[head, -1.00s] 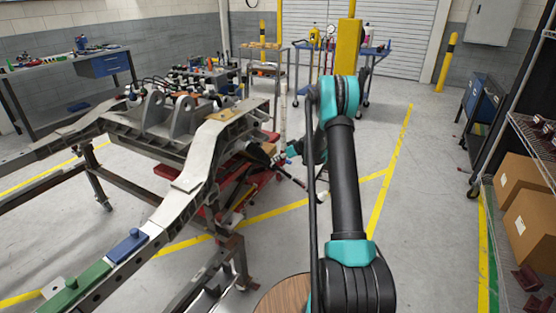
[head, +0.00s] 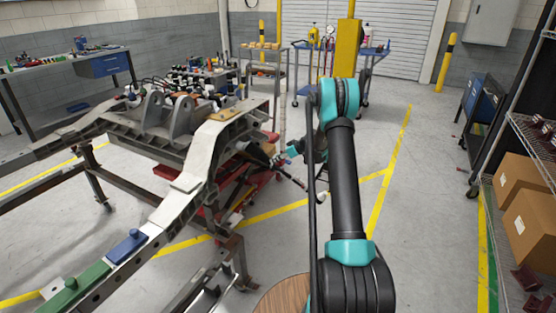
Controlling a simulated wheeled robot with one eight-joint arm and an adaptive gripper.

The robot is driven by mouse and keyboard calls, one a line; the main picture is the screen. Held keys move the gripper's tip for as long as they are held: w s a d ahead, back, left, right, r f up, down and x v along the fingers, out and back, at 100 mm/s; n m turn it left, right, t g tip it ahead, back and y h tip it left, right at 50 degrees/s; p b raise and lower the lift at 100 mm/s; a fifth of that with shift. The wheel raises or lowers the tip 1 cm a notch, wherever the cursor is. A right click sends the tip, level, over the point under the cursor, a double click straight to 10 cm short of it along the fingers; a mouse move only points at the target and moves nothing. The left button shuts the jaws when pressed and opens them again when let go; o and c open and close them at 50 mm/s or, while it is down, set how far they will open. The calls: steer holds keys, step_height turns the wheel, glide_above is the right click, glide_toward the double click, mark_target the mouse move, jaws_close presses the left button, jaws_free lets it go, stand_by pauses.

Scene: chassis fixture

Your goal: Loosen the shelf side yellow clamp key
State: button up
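The chassis frame (head: 180,205) stands on a fixture at the left in the head view. A small yellow-gold plate (head: 226,115) lies on top of its near right rail; I cannot tell whether this is the yellow clamp, and no key can be made out. My arm reaches forward from the bottom centre and bends down and left at its teal elbow. My gripper (head: 262,152) appears as a small dark shape beside the right end of the frame, below the yellow-gold plate. Its fingers are too small and dark to tell open from shut, or whether they touch anything.
A blue block (head: 128,246) and a green block (head: 75,287) sit on the near rail. A wire shelf with cardboard boxes (head: 520,175) stands at the right. Blue carts and a yellow post (head: 348,48) stand behind. The floor between arm and shelf is clear.

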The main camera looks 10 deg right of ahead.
steer(key=shift+d, duration=0.1)
steer(key=v, duration=1.2)
steer(key=shift+s, duration=0.1)
steer(key=s+a+r+m+g+h, duration=0.1)
steer(key=s+a+r+m+h, duration=0.15)
steer(key=s, duration=0.85)
steer(key=s+a+r+m+g+h, duration=0.15)
steer(key=s+a+r, duration=0.25)
steer(key=s, duration=0.7)
steer(key=s+d+f+m+h, duration=0.1)
steer(key=s+f+m+h, duration=0.1)
steer(key=s, duration=1.1)
steer(key=s+d+f+m+h, duration=0.1)
steer(key=s+m, duration=0.2)
steer(key=s, duration=1.1)
steer(key=shift+d+f+h, duration=0.15)
steer(key=shift+f+h, duration=0.25)
